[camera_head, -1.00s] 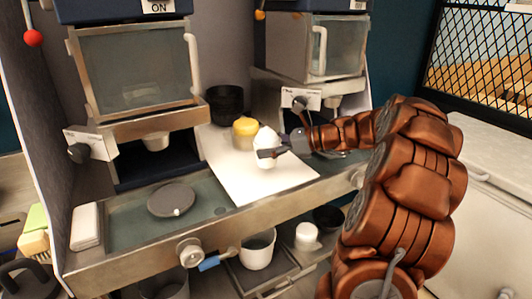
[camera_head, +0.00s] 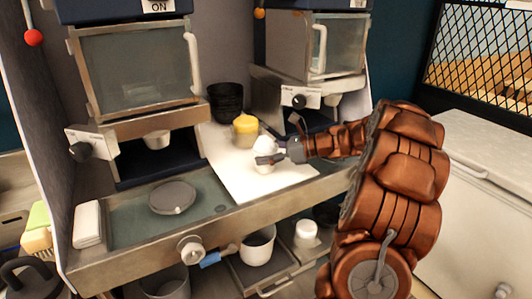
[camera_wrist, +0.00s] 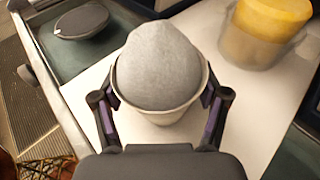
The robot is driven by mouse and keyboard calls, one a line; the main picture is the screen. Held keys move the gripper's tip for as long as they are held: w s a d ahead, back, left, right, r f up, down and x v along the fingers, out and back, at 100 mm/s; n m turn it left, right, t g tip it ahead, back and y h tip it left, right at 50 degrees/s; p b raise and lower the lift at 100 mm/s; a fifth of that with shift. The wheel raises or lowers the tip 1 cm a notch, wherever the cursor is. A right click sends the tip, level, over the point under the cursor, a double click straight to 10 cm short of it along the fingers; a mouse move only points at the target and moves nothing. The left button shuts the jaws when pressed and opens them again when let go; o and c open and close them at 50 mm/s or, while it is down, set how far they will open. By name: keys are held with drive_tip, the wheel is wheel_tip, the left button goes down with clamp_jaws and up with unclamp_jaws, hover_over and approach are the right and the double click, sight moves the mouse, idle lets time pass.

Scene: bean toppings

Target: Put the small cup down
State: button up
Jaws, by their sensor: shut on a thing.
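The small cup (camera_wrist: 163,116) is white and heaped with a pale rounded topping (camera_wrist: 160,65). My gripper (camera_wrist: 160,105) is shut on the cup, one finger on each side of it. In the head view the cup (camera_head: 264,167) is upright at the tip of my gripper (camera_head: 266,159), over the white board (camera_head: 235,180). I cannot tell whether its base touches the board. A cup with a yellow top (camera_head: 246,130) stands behind it on the board and shows at upper right in the wrist view (camera_wrist: 268,25).
A dark round lid (camera_head: 172,197) lies on the metal counter to the left. Stacked black bowls (camera_head: 226,102) stand behind the board. Two machines (camera_head: 137,72) rise behind the counter. The board's front and left parts are clear.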

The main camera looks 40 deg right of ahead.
drive_tip(key=o, duration=1.4)
drive_tip(key=shift+f, duration=0.1)
drive_tip(key=shift+s+d+r, duration=0.25)
drive_tip(key=shift+r, duration=0.05)
drive_tip(key=b+v, duration=0.1)
drive_tip(key=v, duration=1)
drive_tip(key=shift+s, duration=0.2)
